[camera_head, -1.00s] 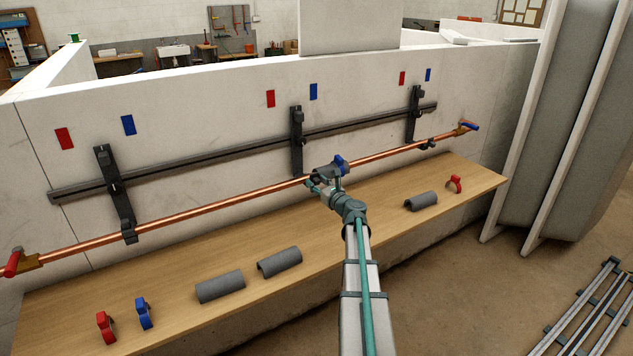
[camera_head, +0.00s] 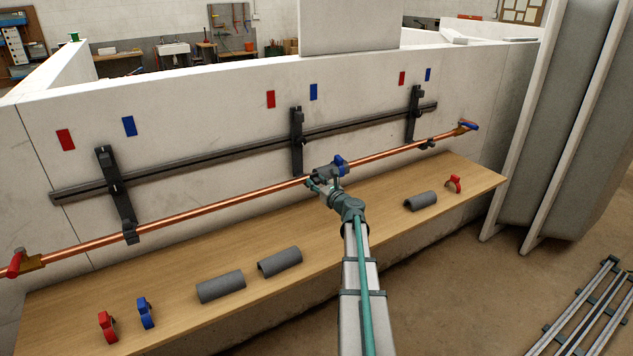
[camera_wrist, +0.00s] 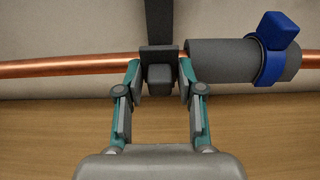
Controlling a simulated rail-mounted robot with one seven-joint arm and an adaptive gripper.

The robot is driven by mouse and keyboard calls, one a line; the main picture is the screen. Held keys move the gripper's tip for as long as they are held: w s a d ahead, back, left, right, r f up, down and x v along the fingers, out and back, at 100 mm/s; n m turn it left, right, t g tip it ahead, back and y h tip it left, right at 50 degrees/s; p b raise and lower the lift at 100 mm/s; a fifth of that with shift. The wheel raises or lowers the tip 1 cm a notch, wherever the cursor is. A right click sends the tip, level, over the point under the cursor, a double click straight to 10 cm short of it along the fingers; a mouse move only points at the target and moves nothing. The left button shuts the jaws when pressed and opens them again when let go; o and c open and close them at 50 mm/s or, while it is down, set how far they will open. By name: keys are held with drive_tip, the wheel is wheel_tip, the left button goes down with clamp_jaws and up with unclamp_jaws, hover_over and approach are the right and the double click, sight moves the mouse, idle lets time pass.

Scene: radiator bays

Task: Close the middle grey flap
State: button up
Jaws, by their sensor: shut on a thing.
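The middle grey flap (camera_wrist: 159,76) sits at the copper pipe, at the foot of the middle dark bracket (camera_head: 297,140). In the wrist view, my gripper (camera_wrist: 161,72) has one finger on each side of the flap and is shut on it. The copper pipe (camera_wrist: 60,68) runs behind the fingertips. In the head view, my gripper (camera_head: 318,184) reaches the pipe below the middle bracket, and my arm hides most of the flap there. I cannot tell whether the flap is fully closed.
Just right of the flap, a grey sleeve (camera_wrist: 225,62) with a blue clip (camera_wrist: 272,48) is around the pipe. Grey half-sleeves (camera_head: 220,286) and red and blue clips (camera_head: 146,313) lie on the wooden bench (camera_head: 370,225). Left and right brackets (camera_head: 118,195) stand apart from my arm.

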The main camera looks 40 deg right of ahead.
drive_tip(key=shift+w+r+g+p, duration=0.1)
drive_tip(key=shift+r+g+p, duration=0.6)
drive_tip(key=shift+p, duration=2.05)
drive_tip(key=g+p, duration=0.1)
drive_tip(key=p, duration=0.3)
drive_tip(key=shift+w+r+p, duration=0.1)
drive_tip(key=shift+r+p, duration=0.1)
drive_tip(key=shift+p, duration=0.1)
drive_tip(key=g+p, duration=0.1)
drive_tip(key=p, duration=0.2)
drive_tip(key=shift+w+r, duration=0.1)
drive_tip(key=shift+w, duration=0.05)
drive_tip(key=g+p, duration=0.1)
drive_tip(key=p, duration=0.1)
drive_tip(key=shift+w+d+r+g+y+p, duration=0.1)
drive_tip(key=shift+w+g+y+p, duration=0.1)
drive_tip(key=shift+g+y+p, duration=0.15)
drive_tip(key=g, duration=0.1)
drive_tip(key=w+g, duration=0.1)
drive_tip(key=g, duration=0.3)
drive_tip(key=shift+w+d+r+y, duration=0.15)
drive_tip(key=shift+w+r+y, duration=0.1)
drive_tip(key=shift+w+r, duration=0.05)
drive_tip(key=shift+w+r+g, duration=0.1)
drive_tip(key=shift+w+g, duration=0.1)
drive_tip(key=shift+g, duration=0.65)
drive_tip(key=shift+w+g, duration=0.2)
drive_tip(key=shift+g, duration=0.6)
drive_tip(key=shift+y, duration=0.3)
